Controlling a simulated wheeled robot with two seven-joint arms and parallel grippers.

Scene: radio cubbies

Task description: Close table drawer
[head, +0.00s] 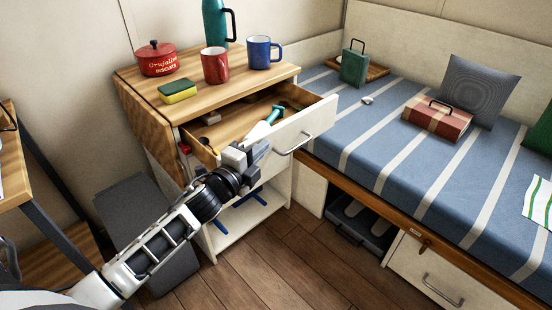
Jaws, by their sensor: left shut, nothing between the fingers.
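The table drawer (306,122) is pulled out of the small wooden-topped table (270,80). Its white front has a grey bar handle (293,144). Inside the drawer lie a teal-handled tool (268,121) and a few small items partly hidden. My left gripper (247,152) is at the left part of the drawer front, with its fingers shut and empty. It overlaps the drawer front in the picture; I cannot tell whether it touches. My right gripper is not in view.
On the tabletop stand a red pot (157,60), a sponge (178,91), a red mug (215,66), a blue mug (263,53) and a teal flask (214,22). A striped bed (420,150) is at right. Wooden floor (290,250) is clear in front.

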